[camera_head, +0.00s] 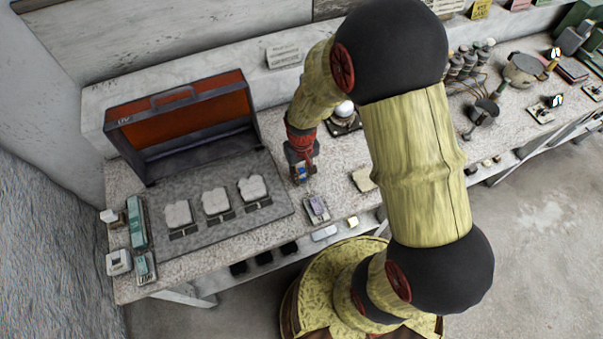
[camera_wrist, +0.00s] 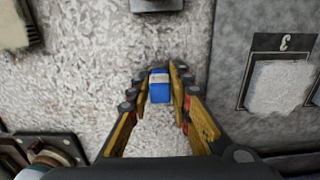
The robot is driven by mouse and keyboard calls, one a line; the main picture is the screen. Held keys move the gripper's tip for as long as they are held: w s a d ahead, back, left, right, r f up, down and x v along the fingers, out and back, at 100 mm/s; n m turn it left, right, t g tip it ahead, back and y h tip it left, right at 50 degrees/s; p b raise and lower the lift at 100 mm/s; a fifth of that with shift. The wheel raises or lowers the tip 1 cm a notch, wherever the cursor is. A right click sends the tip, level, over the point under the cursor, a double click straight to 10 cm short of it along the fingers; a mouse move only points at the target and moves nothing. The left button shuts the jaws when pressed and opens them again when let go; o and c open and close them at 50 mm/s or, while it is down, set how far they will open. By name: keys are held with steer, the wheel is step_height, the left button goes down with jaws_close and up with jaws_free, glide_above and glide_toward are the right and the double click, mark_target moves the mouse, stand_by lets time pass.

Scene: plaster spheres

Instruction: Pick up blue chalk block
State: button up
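The blue chalk block (camera_wrist: 159,88) is a small blue piece with a pale label, seen between my fingertips in the wrist view. It also shows as a small blue patch at the end of my arm in the head view (camera_head: 300,171). My gripper (camera_wrist: 160,82) has its yellow-and-dark fingers close against the block's left and right sides, and it looks shut on it. In the head view my gripper (camera_head: 301,175) is over the speckled worktop, right of the grey mat. Whether the block is clear of the worktop cannot be told.
A grey mat (camera_head: 160,200) with three white pieces lies left of my gripper, before an open orange-lined case (camera_head: 180,120). A round silver-topped device (camera_head: 344,112) stands behind. Speckled worktop surrounds the block.

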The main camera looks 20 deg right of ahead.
jaws_close()
